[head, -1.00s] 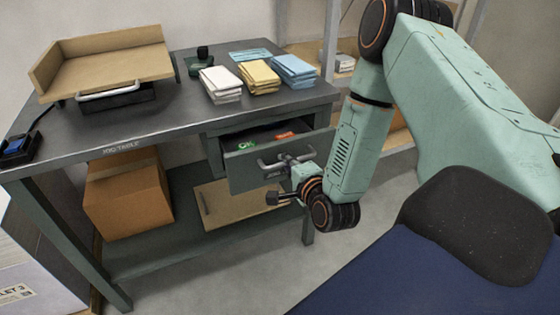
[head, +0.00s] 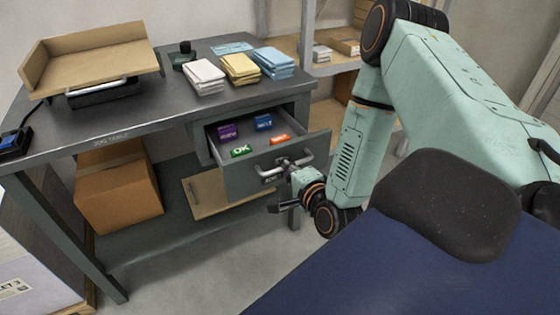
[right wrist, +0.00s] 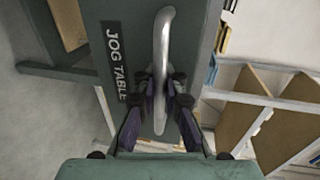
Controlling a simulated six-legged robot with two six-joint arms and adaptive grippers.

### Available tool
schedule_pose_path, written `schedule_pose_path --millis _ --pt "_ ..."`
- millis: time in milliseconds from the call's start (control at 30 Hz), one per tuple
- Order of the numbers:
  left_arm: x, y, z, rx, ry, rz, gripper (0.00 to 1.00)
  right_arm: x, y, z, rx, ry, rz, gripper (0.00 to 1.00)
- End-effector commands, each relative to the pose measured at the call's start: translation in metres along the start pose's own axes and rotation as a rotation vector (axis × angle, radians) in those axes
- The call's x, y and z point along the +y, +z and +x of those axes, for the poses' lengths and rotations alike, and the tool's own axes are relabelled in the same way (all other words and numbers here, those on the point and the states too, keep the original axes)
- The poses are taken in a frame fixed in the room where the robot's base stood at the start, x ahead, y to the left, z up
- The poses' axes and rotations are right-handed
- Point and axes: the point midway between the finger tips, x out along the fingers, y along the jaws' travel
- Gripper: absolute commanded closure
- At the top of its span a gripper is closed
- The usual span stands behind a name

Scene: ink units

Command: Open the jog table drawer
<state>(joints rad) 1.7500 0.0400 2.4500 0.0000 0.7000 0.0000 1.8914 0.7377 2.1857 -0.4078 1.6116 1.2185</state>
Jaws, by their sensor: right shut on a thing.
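The jog table (head: 120,133) is a dark grey metal table at the left in the head view. Its drawer (head: 236,183) is pulled partly out under the right end of the top. Inside lie a purple, a blue, a green "OK" and an orange block. My right gripper (head: 287,166) is at the drawer's front, shut on the silver bar handle (head: 303,160). The right wrist view shows both fingers (right wrist: 159,90) on either side of the handle (right wrist: 163,40), beside the "JOG TABLE" label (right wrist: 116,62). My left gripper is not in view.
A cardboard box (head: 120,195) sits on the lower shelf. A shelf rack (head: 310,65) stands behind. Floor in front of the drawer is clear.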

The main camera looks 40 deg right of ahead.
Motion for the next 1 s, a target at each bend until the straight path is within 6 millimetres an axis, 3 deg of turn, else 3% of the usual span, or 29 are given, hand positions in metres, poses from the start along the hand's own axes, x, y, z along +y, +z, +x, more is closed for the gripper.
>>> schedule_pose_path --millis 400,933,967,1000 --pt "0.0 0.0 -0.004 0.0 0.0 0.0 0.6 0.004 0.0 -0.029 0.004 -0.008 0.0 1.0" --pt "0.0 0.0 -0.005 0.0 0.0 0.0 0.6 0.005 0.001 -0.035 0.005 -0.01 0.0 1.0" --pt "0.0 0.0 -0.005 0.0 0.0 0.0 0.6 0.005 0.001 -0.035 0.005 -0.01 0.0 0.9" --pt "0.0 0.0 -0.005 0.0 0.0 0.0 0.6 0.005 0.001 -0.035 0.005 -0.009 0.0 0.87"
